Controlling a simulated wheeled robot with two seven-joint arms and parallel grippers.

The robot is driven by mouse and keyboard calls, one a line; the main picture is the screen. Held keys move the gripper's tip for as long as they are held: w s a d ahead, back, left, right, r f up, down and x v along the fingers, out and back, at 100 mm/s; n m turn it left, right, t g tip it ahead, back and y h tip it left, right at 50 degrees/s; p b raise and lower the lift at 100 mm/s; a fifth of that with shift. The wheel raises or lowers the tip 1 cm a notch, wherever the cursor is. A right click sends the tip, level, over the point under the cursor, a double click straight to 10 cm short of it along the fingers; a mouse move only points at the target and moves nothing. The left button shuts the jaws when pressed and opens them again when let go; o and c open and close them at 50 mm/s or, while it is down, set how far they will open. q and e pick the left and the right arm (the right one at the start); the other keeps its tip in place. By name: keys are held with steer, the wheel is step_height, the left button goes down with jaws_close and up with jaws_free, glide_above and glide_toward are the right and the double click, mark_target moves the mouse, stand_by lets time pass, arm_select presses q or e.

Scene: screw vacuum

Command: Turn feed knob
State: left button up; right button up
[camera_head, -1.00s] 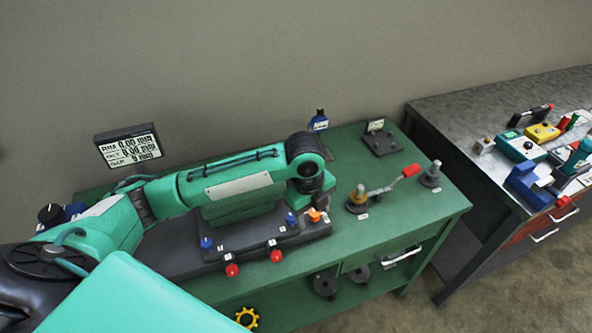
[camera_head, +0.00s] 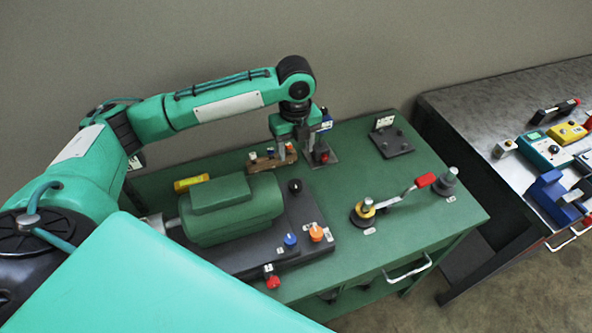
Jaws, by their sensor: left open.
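My left gripper (camera_head: 300,138) hangs from the teal arm over the back of the green bench, its fingers pointing down and apart. Near its fingertips are a small brown block with knobs (camera_head: 268,161) and a small dark stand with a red part (camera_head: 322,156); I cannot tell whether it touches either. My right gripper is not in view.
A red-handled lever (camera_head: 410,190) and a grey post (camera_head: 447,182) stand at the bench's right. A dark plate with a small sign (camera_head: 391,143) is at the back. A second, metal bench (camera_head: 470,103) holds several coloured tools.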

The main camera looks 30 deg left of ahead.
arm_select(q)
steer(key=p, duration=0.1)
glide_above(296, 184)
steer(key=f, duration=0.5)
steer(key=shift+s+f, duration=0.2)
steer(key=shift+f, duration=0.2)
step_height(296, 184, down, 6)
steer(key=shift+w+r+p, duration=0.1)
steer(key=shift+w+p, duration=0.05)
steer(key=shift+p, duration=0.55)
steer(key=shift+f, duration=0.7)
steer(key=shift+a, duration=0.1)
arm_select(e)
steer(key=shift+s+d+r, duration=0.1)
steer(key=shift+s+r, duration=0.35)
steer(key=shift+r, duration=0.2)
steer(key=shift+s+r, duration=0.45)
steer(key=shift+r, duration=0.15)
arm_select(q)
steer(key=shift+c, duration=0.9)
steer(key=c, duration=0.8)
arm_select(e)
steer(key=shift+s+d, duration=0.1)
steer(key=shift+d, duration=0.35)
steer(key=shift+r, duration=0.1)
